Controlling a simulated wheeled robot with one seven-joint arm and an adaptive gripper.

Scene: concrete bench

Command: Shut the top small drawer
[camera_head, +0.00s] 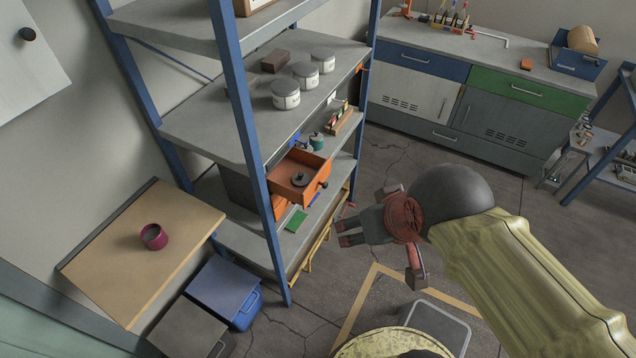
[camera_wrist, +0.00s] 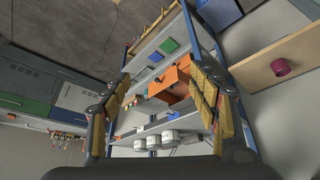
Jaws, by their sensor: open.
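The top small drawer (camera_head: 313,193) is orange and stands pulled out of a dark cabinet on the blue-posted shelf rack. It has a dark knob (camera_head: 324,185) on its front, and a dark round object (camera_head: 299,179) lies inside. Another orange drawer front (camera_head: 279,206) shows below it, partly hidden by the rack post. My gripper (camera_head: 400,232) is right of the open drawer in the head view, apart from it. In the wrist view my gripper (camera_wrist: 161,82) is open and empty, its yellow-padded fingers spread. The orange drawer (camera_wrist: 176,79) shows between and beyond them, partly covered by the right finger.
The rack's blue front post (camera_head: 245,130) stands left of the drawer. Grey-white cans (camera_head: 286,94) stand on the shelf above. A green block (camera_head: 296,221) lies on the shelf below. Floor (camera_head: 400,160) right of the rack is clear. A grey lidded bin (camera_head: 436,325) stands beneath my arm.

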